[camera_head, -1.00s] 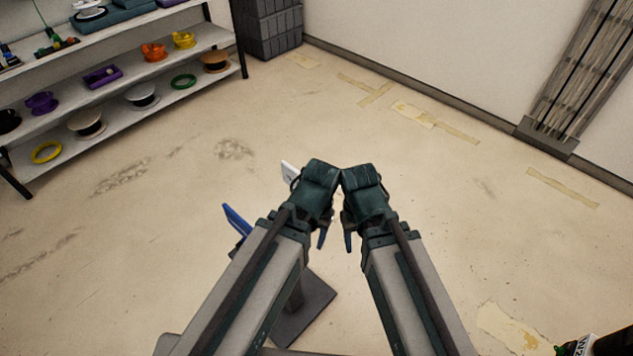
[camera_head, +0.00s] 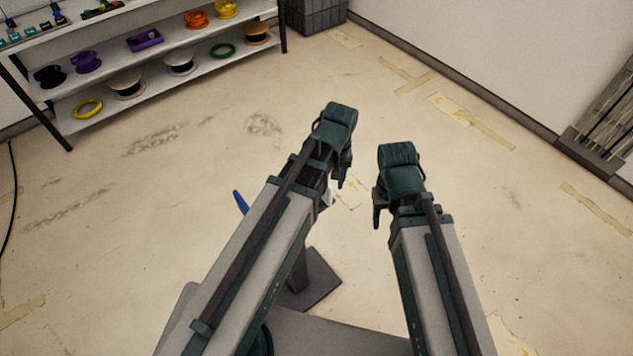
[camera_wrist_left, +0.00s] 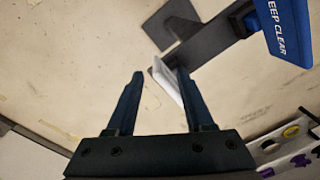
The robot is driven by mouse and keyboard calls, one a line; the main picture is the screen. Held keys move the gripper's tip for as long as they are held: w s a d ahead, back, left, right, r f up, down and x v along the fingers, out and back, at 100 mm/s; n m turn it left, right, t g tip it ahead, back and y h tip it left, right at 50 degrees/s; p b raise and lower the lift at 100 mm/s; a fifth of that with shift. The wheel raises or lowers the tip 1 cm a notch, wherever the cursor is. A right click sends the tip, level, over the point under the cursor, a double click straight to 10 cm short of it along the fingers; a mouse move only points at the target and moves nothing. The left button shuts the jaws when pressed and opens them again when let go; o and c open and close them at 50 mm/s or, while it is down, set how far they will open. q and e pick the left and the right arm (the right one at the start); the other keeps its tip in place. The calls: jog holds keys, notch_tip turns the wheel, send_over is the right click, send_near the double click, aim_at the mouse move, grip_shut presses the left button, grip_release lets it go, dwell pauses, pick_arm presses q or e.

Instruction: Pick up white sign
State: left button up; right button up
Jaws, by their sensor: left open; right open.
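The white sign (camera_wrist_left: 168,84) shows edge-on as a thin white plate in the left wrist view, between and just beyond the fingers of my left gripper (camera_wrist_left: 160,74), close to the right finger. Contact cannot be told. In the head view only a small white corner of the sign (camera_head: 328,198) shows beside my left arm; the rest is hidden. My left gripper (camera_head: 342,180) is open and points down. My right gripper (camera_head: 377,218) is open and empty, to the right and apart from the sign.
A blue sign (camera_wrist_left: 287,30) lettered "KEEP CLEAR" stands near the white one; its edge shows in the head view (camera_head: 240,201). A dark stand base (camera_head: 318,280) is on the floor below. A shelf (camera_head: 150,55) with spools is at the back left. The floor right is clear.

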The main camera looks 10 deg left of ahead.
pick_arm(q)
jog(key=w+a+r+n+p, duration=0.4)
jog(key=w+a+r+n, duration=0.1)
jog(key=w+n, duration=0.15)
notch_tip(320, 180, down, 9)
jog(key=b, duration=0.8)
jog(key=shift+a+h+b, duration=0.3)
jog(key=shift+b, duration=0.05)
jog(key=shift+w, duration=0.1)
jog(key=f+b, duration=0.5)
jog(key=shift+s+a, duration=0.2)
jog(key=shift+a, duration=0.15)
jog(key=shift+f+b, duration=0.3)
jog(key=shift+f, duration=0.05)
jog(key=shift+c, duration=0.3)
grip_shut()
